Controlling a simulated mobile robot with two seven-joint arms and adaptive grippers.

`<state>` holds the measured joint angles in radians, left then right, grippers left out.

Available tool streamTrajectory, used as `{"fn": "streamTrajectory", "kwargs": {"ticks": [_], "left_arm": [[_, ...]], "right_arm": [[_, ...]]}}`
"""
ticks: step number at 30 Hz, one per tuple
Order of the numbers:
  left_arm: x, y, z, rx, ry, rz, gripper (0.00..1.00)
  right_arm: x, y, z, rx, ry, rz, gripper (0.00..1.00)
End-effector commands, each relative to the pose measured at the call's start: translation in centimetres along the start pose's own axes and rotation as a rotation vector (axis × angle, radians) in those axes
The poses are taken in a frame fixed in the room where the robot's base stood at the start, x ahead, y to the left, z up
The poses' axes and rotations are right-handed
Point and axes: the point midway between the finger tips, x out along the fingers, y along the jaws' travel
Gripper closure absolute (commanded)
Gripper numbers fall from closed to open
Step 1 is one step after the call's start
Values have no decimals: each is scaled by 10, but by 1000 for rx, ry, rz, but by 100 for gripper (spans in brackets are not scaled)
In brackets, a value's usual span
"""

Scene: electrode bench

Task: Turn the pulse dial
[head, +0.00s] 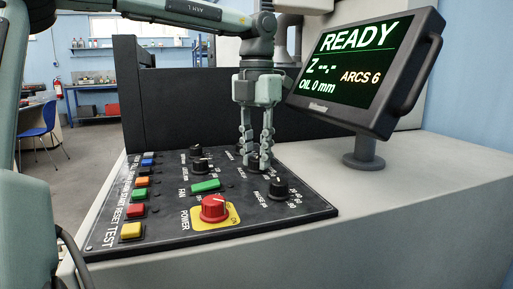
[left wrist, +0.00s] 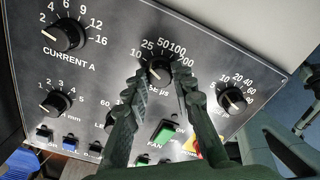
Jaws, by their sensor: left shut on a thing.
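The pulse dial (left wrist: 158,68) is a black knob on the dark control panel, with a scale running from 10 up to 200 around it in the left wrist view. My left gripper (left wrist: 161,76) has one finger on each side of this knob and is shut on it. In the head view my left gripper (head: 258,162) points straight down at the panel, and its fingers largely hide the knob. The lettering under the dial is partly covered by the fingers. My right gripper shows in neither view.
The pause dial (head: 278,190) stands close to the right of the fingers. A red power knob (head: 213,208) on a yellow plate and a green fan button (head: 205,186) are nearer. A screen (head: 362,72) reading READY stands right of the gripper.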

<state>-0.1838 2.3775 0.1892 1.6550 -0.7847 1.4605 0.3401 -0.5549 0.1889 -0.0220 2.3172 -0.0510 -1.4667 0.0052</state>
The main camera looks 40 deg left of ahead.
Motion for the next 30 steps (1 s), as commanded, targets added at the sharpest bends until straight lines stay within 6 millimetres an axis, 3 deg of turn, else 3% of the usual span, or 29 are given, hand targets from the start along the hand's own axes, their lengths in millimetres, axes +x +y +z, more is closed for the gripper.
{"fn": "streamTrajectory", "kwargs": {"ticks": [15,30], "left_arm": [[-4,0,1,476,-3,-1,100],[-2,0,1,813,-4,1,100]], "right_arm": [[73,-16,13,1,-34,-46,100],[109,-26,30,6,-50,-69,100]]}}
